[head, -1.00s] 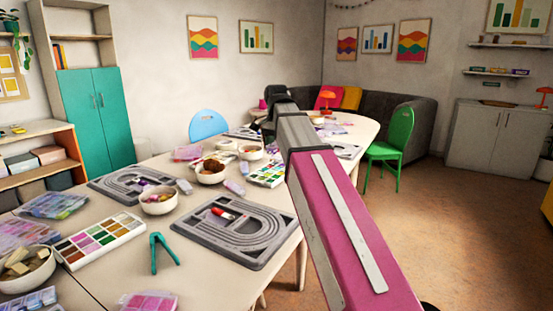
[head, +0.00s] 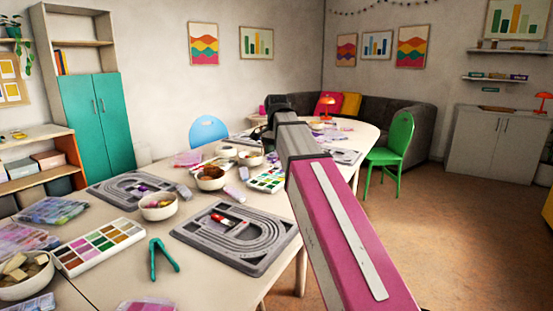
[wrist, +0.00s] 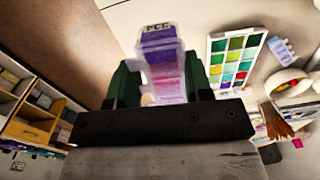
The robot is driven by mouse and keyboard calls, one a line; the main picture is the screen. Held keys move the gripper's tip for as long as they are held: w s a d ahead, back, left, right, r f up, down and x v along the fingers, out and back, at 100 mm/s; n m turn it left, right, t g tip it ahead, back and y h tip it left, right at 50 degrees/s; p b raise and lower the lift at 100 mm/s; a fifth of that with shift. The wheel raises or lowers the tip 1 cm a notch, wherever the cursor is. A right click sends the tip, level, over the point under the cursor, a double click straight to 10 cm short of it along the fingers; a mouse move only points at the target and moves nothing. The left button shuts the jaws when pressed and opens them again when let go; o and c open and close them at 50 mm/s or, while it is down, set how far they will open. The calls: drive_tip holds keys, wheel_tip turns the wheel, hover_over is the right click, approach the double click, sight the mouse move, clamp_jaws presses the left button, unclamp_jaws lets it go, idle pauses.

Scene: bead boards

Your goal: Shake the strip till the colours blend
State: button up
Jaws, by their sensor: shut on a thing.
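The strip (wrist: 165,62) is a see-through bead case with purple and pink compartments. In the wrist view it stands out past my gripper (wrist: 160,85), between the two dark green fingers, which are shut on it. Its lower part is hidden behind the dark gripper body. The colours still show as separate purple and pink bands. In the head view my arm reaches away over the table, and its dark end hides the fingers; I cannot make out the strip clearly there.
Below lies a long pale table (head: 110,262) with grey bead boards (head: 235,240), a white colour palette (head: 100,246), bowls (head: 158,207) and teal tweezers (head: 163,258). A green chair (head: 394,150) stands right of the table's far end. The floor at right is clear.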

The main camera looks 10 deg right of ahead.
sight(277, 161)
wheel_tip(277, 161, down, 4)
drive_tip(key=shift+r, duration=0.25)
wheel_tip(277, 161, up, 5)
drive_tip(key=shift+r, duration=0.1)
drive_tip(key=f, duration=0.5)
drive_tip(key=shift+s+f, duration=0.1)
drive_tip(key=shift+s, duration=0.15)
drive_tip(key=shift+w+f, duration=0.15)
drive_tip(key=shift+w, duration=0.05)
